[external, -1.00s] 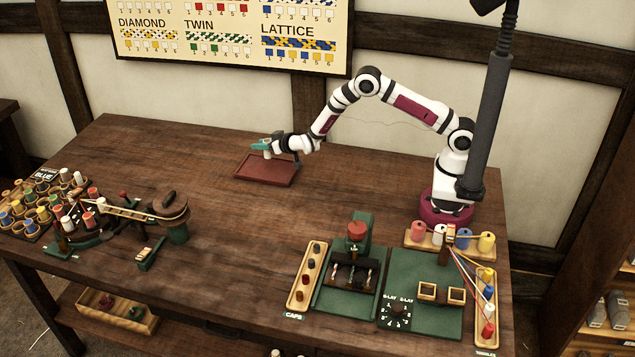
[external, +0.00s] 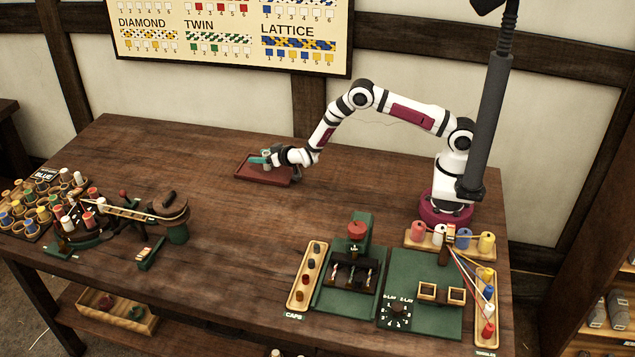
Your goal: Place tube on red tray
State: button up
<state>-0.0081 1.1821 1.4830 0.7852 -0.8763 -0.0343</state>
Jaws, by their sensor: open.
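The red tray (external: 250,176) lies near the back middle of the table. My gripper (external: 262,158) is low over the tray, pointing left, with teal fingers. It is open. I cannot make out a tube at the fingers or on the tray at this size; the gripper and wrist hide part of the tray's far and right side.
At the left stand a rack of coloured spools (external: 42,205) and a dark winding device (external: 165,205). At the front right are a green station (external: 350,300), a caps tray (external: 297,297) and another green board (external: 450,325). The table between the red tray and these is clear.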

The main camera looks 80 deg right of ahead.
jog(key=shift+r, duration=0.1)
jog(key=v, duration=1.2)
jog(key=shift+a+r, duration=0.1)
jog(key=s+a+r+g+y, duration=0.55)
jog(key=s+r, duration=0.35)
jog(key=s, duration=0.2)
jog(key=s+r+g, duration=0.2)
jog(key=s+g, duration=0.1)
jog(key=s, duration=1.1)
jog(key=s+a+r+m+g+y, duration=0.1)
jog(key=s+r+g, duration=0.2)
jog(key=s, duration=1.2)
jog(key=shift+s+r+g, duration=0.2)
jog(key=shift+s+g, duration=0.05)
jog(key=shift+g, duration=0.4)
jog(key=shift+a, duration=0.1)
